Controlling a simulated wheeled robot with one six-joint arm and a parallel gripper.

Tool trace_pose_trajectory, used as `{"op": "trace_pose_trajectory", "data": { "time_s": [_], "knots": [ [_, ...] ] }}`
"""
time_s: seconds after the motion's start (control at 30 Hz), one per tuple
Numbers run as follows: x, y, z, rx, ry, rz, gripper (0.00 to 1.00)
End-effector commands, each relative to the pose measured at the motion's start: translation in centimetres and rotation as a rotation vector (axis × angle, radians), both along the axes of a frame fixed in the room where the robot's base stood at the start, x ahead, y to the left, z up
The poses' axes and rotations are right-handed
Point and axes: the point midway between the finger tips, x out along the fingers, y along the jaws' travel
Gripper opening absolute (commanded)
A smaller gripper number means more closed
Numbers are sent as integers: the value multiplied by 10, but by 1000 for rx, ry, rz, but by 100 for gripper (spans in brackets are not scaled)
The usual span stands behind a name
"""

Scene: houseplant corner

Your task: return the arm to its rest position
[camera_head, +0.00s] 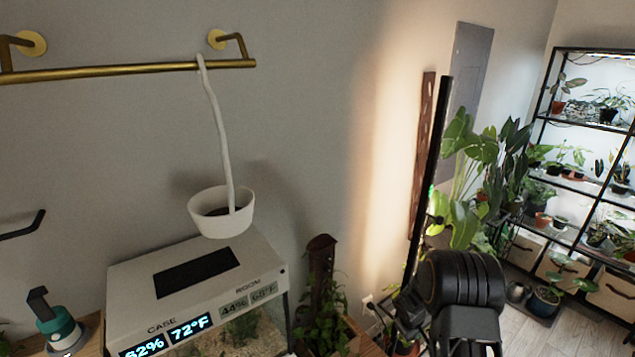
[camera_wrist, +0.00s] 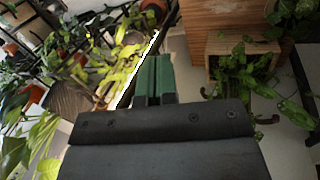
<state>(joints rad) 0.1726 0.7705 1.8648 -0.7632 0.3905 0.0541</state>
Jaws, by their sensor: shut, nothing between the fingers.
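I cannot make out the fingers in the head view.
A white hanging pot (camera_head: 222,212) hangs from a brass rail (camera_head: 130,70), above a glass case with a white lid (camera_head: 130,285). Leafy plants (camera_head: 470,150) and a plant shelf (camera_head: 545,130) are at right. A wooden planter (camera_wrist: 240,46) shows in the wrist view.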

Motion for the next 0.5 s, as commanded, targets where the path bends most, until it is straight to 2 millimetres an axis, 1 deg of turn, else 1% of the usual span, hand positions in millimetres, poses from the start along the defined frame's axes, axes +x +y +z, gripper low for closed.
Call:
{"op": "trace_pose_trajectory", "data": {
  "time_s": [0.03,0.1,0.17,0.2,0.27,0.3,0.37,0.4,0.5],
  "knots": [
    [-12,4,27,2,2,-63,0],
    [-34,13,60,18,16,-155,0],
    [-53,22,86,39,25,-224,0],
    [-66,29,102,56,29,-267,0],
    [-86,40,125,87,32,-322,0],
    [-100,48,138,111,33,-354,0],
    [-119,60,157,149,27,-397,0],
    [-132,69,169,177,21,-420,0],
    [-162,89,194,249,-4,-462,0]
  ]
}}
